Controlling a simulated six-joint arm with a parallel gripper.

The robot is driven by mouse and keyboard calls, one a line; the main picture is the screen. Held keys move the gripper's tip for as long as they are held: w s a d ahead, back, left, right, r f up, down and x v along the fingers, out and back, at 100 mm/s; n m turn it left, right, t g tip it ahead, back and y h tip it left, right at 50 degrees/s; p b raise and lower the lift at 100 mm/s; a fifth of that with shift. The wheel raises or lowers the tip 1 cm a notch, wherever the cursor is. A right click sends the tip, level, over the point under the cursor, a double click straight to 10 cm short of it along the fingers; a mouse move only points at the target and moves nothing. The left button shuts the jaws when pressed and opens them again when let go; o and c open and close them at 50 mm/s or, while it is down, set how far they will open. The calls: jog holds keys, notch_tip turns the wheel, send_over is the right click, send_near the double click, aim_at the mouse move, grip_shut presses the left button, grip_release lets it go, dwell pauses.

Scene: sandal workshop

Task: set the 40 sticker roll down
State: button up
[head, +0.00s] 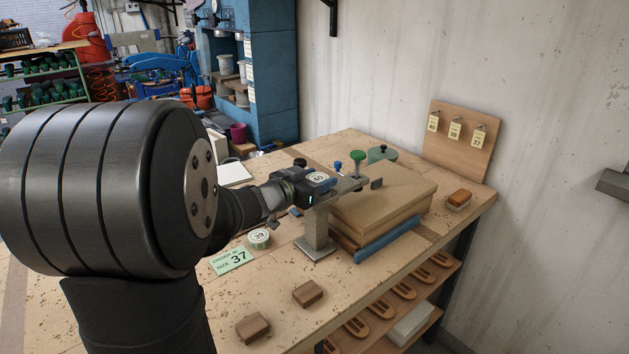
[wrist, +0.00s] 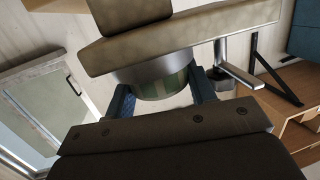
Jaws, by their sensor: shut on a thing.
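The 40 sticker roll (head: 318,178) shows in the head view as a white disc marked 40, up at the height of the metal stand's top. My gripper (head: 304,187) is shut on it. In the wrist view the roll (wrist: 165,82) is a grey round body with a green band, between the two blue fingers of my gripper (wrist: 163,92). Its far side is hidden, and I cannot tell whether it touches the stand. A 39 roll (head: 259,239) lies on the bench beside a green card (head: 232,261) reading size 37.
The metal stand (head: 318,232) rises close to my gripper, by stacked tan blocks (head: 385,195) on a blue base. Wooden blocks (head: 308,293) lie in front and a brush (head: 459,200) at right. A tag board (head: 460,140) stands behind. The bench around the green card has free room.

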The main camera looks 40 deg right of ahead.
jog(key=shift+o, duration=0.2)
jog(key=shift+f, duration=0.35)
jog(key=o, duration=0.8)
jog(key=shift+o, duration=1.1)
jog(key=shift+f, duration=0.1)
jog(key=v, duration=1.7)
jog(key=shift+o, duration=0.6)
jog(key=shift+s+a+f, duration=0.1)
jog(key=shift+a+f, duration=0.05)
jog(key=shift+a, duration=0.1)
